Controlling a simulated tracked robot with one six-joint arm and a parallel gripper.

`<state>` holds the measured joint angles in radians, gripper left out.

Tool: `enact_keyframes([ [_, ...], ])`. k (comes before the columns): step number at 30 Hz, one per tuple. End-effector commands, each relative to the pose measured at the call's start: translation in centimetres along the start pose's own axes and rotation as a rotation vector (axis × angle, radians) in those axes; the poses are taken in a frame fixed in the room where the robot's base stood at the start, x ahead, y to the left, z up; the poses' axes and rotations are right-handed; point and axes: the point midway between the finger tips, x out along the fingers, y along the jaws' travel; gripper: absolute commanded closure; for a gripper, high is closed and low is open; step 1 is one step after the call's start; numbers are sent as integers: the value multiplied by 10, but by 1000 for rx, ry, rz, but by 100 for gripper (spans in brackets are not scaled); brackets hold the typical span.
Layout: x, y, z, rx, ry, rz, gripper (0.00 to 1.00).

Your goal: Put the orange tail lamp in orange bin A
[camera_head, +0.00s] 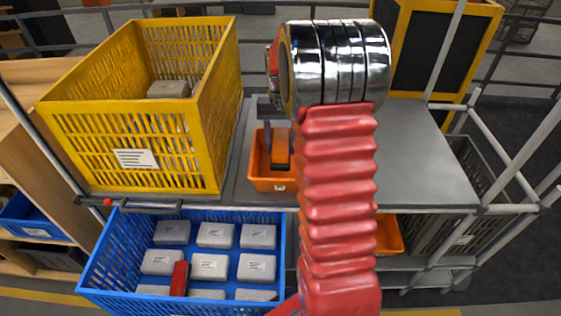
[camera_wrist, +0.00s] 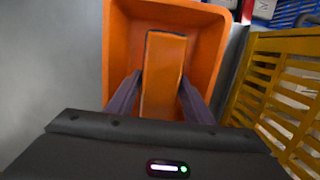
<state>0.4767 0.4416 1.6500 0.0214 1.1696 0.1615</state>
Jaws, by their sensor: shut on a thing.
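The orange tail lamp (camera_wrist: 165,65) is a long block between the two purple fingers of my gripper (camera_wrist: 158,88) in the wrist view. The fingers are shut on it. It lies within the outline of a small orange bin (camera_wrist: 117,45), over or in its opening; I cannot tell whether it touches the floor. In the head view the orange bin (camera_head: 262,182) stands on the grey shelf, with a small label on its front that is too small to read. The lamp (camera_head: 281,150) shows there at the bin's opening, partly hidden by my red arm.
A large yellow crate (camera_head: 75,140) stands left of the bin, holding a grey box (camera_head: 168,89). A blue crate (camera_head: 100,270) below holds several pale boxes and a red item (camera_head: 179,279). Another orange bin (camera_head: 389,236) sits lower right. The grey shelf (camera_head: 425,165) is clear at right.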

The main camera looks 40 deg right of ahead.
Motion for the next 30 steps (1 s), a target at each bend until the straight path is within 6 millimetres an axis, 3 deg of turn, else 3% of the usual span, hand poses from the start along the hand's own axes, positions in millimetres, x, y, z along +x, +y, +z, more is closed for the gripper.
enact_keyframes([
  [6, 26, 0, -3, 1, 0, 0, 82],
  [17, 29, 1, -4, 1, 0, 0, 82],
  [25, 59, 1, -7, 2, -1, 0, 82],
  [30, 64, 1, -8, 2, 2, -1, 82],
])
